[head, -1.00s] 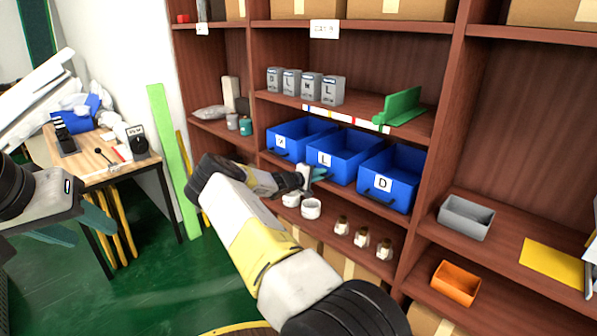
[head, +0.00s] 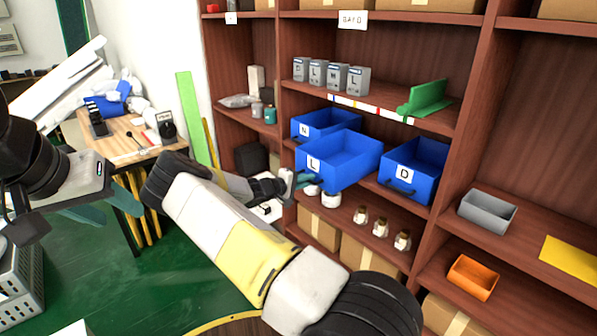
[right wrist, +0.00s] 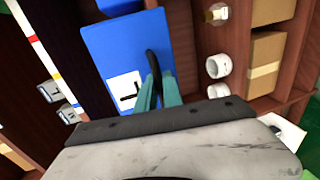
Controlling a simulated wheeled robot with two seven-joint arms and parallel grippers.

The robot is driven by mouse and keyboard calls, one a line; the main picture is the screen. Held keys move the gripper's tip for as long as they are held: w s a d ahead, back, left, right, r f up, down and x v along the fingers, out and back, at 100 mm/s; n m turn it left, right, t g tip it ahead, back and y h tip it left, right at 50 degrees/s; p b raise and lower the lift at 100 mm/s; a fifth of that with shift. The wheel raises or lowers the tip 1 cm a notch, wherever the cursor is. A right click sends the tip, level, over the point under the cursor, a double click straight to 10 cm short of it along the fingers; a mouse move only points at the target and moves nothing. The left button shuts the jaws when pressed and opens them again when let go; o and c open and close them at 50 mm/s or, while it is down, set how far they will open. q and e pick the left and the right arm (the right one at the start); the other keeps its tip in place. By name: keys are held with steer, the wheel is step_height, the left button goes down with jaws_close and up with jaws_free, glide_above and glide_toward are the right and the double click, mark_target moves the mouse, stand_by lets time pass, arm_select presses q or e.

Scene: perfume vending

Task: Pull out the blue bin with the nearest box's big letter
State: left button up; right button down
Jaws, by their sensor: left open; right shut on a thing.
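The middle blue bin, labelled L (head: 352,160), juts out from the shelf past the other two bins. The left blue bin, labelled N (head: 318,122), and the right blue bin, labelled D (head: 420,160), sit back on the shelf. My right gripper (head: 302,181) is shut on the L bin's dark front handle; the wrist view shows its teal fingers (right wrist: 158,88) around that handle. My left gripper (head: 112,205) is open and empty at the left, away from the shelf.
White jars (head: 330,200) and small bottles (head: 381,228) stand on the shelf below the bins. A green bracket (head: 426,100) sits above the D bin. A grey tray (head: 488,211) and an orange tray (head: 472,278) are at right. Green floor lies open in front.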

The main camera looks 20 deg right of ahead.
steer(key=shift+v, duration=0.9)
steer(key=shift+f, duration=0.25)
steer(key=c, duration=1.8)
jaws_free()
steer(key=shift+o, duration=0.2)
